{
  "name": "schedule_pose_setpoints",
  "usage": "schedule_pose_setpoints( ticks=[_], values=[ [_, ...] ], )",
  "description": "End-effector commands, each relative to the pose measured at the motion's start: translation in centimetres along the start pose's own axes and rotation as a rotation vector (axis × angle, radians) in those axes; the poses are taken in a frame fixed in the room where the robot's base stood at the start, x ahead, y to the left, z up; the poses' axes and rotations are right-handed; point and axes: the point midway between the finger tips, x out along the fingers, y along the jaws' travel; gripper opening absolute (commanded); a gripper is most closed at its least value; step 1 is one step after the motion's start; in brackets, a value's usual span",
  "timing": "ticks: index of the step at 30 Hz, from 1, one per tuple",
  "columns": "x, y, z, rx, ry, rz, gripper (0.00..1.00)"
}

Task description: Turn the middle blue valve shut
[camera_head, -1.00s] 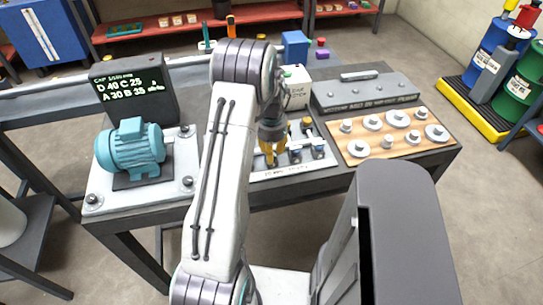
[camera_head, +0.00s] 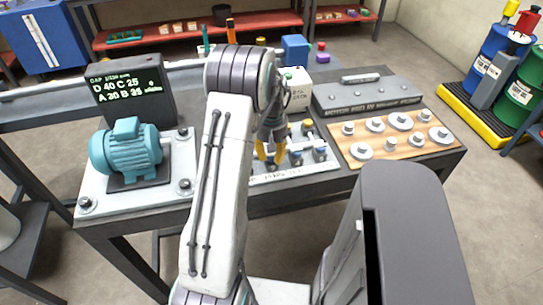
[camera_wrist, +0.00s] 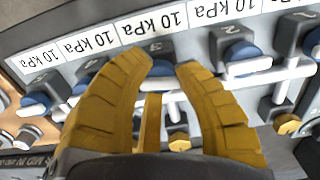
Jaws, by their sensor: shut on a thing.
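My gripper (camera_wrist: 166,66) has yellow fingers and is shut on the middle blue valve (camera_wrist: 161,69), on the grey block marked 3. The fingertips are on either side of its blue knob, and the fingers partly cover it. Similar blue valves stand at block 2 (camera_wrist: 238,50) on the right and block 4 (camera_wrist: 84,86) on the left. In the head view my gripper (camera_head: 270,158) is down at the front of the valve panel (camera_head: 290,173). There it hides the middle valve, and two blue valves (camera_head: 320,154) show to its right.
Labels reading 10 kPa (camera_wrist: 140,27) run along the blocks. Gold knobs (camera_wrist: 178,142) sit on the panel's other side. A teal motor (camera_head: 125,152) stands left on the bench. A wooden board with metal discs (camera_head: 395,135) and a grey case (camera_head: 368,95) lie right.

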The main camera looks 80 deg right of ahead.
Motion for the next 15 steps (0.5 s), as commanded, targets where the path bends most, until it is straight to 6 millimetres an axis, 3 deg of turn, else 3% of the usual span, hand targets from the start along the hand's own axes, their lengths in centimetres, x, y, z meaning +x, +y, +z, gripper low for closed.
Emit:
schedule_pose_setpoints(
  ticks=[15],
  values=[
    [0.29, -0.11, 0.3, -0.183, -0.01, -0.006, 0.0]
  ],
)
